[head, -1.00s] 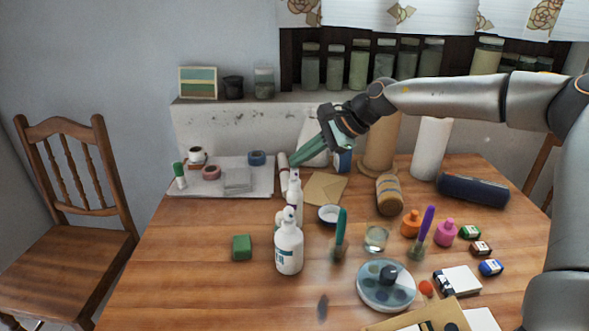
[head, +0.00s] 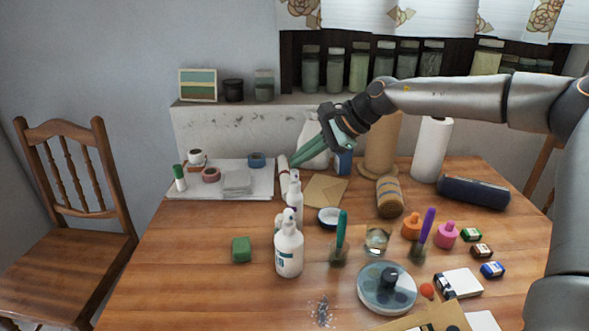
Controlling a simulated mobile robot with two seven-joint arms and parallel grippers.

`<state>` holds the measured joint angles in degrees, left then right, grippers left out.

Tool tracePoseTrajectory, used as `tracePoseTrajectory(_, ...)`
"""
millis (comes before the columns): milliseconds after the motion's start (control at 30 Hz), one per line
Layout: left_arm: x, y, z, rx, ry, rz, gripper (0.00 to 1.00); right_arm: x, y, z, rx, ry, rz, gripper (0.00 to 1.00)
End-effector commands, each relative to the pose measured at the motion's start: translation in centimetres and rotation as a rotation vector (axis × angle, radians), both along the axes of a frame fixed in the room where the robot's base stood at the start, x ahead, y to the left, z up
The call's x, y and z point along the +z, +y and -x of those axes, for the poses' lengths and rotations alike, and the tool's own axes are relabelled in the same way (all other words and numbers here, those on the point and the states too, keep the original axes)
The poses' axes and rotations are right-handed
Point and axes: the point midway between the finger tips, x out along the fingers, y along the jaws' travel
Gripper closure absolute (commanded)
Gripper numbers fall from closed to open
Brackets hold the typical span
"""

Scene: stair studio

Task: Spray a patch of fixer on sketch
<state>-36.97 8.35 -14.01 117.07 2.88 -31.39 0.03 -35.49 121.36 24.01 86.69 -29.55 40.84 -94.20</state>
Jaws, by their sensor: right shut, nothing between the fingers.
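A white bottle (head: 289,252) with a nozzle top and a small label stands upright at the table's middle. A slimmer white bottle (head: 294,200) stands behind it. I cannot tell from the labels which one holds fixer. My right gripper (head: 292,164) reaches in from the right over the back of the table. Its long green fingers are shut and empty, pointing down-left above the slim bottle's top. A tan board (head: 430,318) and a white sheet (head: 484,320) are cut off at the bottom edge; no sketch can be made out. My left gripper is out of view.
A speckled grey patch (head: 322,312) lies on the table at the front. A round palette (head: 386,301), a glass (head: 377,239), brushes and several paint pots crowd the right. A green block (head: 241,249) sits left of the bottles. The table's left front is clear.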

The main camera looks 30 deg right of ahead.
Motion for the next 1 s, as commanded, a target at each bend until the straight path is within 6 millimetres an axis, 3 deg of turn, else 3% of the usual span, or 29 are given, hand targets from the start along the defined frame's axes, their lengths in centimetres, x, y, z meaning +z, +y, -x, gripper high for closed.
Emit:
tracePoseTrajectory(533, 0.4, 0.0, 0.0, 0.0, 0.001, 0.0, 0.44, 1.3, 0.0, 0.0, 0.0, -0.002, 0.0, 1.0)
tracePoseTrajectory(1000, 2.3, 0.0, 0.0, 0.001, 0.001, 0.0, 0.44, 6.0, 0.0, -0.1, -0.001, -0.004, 0.0, 1.0)
